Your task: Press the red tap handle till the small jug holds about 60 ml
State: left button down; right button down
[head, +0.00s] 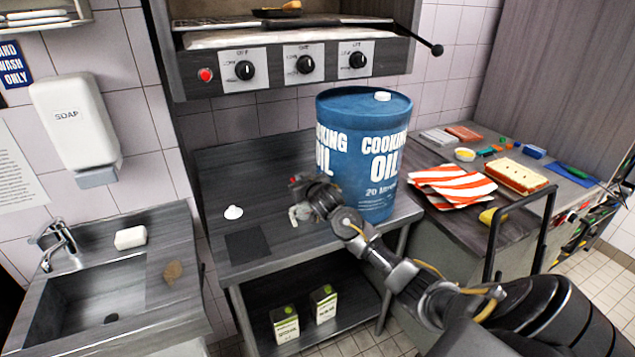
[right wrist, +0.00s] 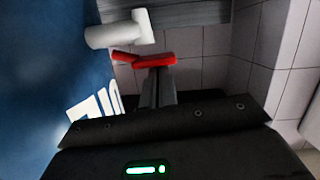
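My right gripper (head: 305,187) is at the left side of the blue cooking oil drum (head: 365,150). In the right wrist view its fingers (right wrist: 157,72) are together with nothing seen between them. Their tips are at the red tap handle (right wrist: 150,60), seemingly touching it. The white tap (right wrist: 115,35) shows beyond the handle, beside the drum (right wrist: 40,70). In the head view a small white part (head: 300,213) shows below the gripper; I cannot tell if it is the tap or the jug. I cannot make out the small jug or any level in it. My left gripper is not in view.
A white funnel-like piece (head: 233,212) and a dark mat (head: 248,245) are on the bench left of the drum. Two cartons (head: 285,323) stand on the shelf below. A sink (head: 95,300) is at left; a striped cloth (head: 450,187) lies on the right counter.

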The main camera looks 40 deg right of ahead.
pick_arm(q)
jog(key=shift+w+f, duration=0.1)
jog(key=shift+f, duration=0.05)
pick_arm(e)
jog(key=shift+w+a+f, duration=0.1)
jog(key=shift+a+f, duration=0.2)
jog(key=shift+f, duration=0.1)
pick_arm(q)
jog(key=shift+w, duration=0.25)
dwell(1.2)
